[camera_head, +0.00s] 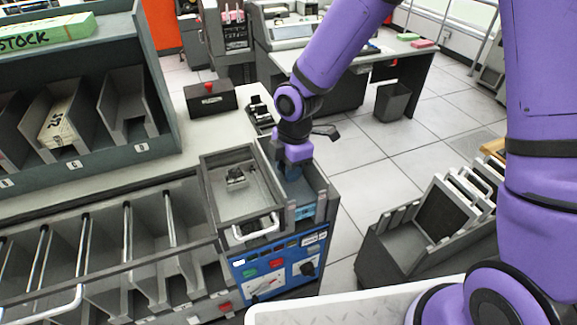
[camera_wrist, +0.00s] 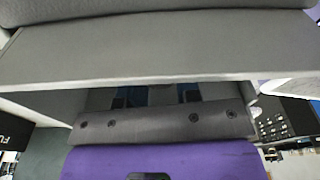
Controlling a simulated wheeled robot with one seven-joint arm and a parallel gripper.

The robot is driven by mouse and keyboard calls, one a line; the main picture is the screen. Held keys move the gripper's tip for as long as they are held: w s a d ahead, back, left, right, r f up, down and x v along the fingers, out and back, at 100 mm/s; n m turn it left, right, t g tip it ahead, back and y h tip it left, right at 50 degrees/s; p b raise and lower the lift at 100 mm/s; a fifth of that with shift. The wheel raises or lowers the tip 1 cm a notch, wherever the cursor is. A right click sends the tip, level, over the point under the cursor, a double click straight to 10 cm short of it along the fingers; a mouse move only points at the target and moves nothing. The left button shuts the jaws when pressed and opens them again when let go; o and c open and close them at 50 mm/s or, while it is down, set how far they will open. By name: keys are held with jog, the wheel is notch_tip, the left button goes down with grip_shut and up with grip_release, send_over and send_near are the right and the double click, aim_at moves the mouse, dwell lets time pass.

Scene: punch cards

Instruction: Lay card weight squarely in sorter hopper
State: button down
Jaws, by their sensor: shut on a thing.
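My gripper (camera_head: 292,174) points down into the sorter hopper (camera_head: 318,186), the narrow grey bay at the right end of the sorter. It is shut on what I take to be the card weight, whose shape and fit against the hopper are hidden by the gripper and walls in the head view. In the wrist view a broad grey panel (camera_wrist: 160,50) crosses above the purple wrist and the dark bolted gripper body. Dark and blue bits show in the narrow gap between them. I cannot tell whether the weight sits square or touches the bottom.
Left of the hopper is a shallow grey tray (camera_head: 215,200) with a small metal fitting (camera_head: 236,178) and a handle. The blue control panel (camera_head: 280,262) is below. Card pockets (camera_head: 100,245) run left. A grey card rack (camera_head: 395,240) stands at the right.

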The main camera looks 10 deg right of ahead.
jog(key=c, duration=0.7)
grip_release()
jog(key=shift+c, duration=0.2)
notch_tip(320, 180, up, 11)
jog(key=d, duration=0.1)
jog(key=shift+w+f, duration=0.15)
jog(key=shift+w, duration=0.15)
jog(key=shift+d, duration=0.1)
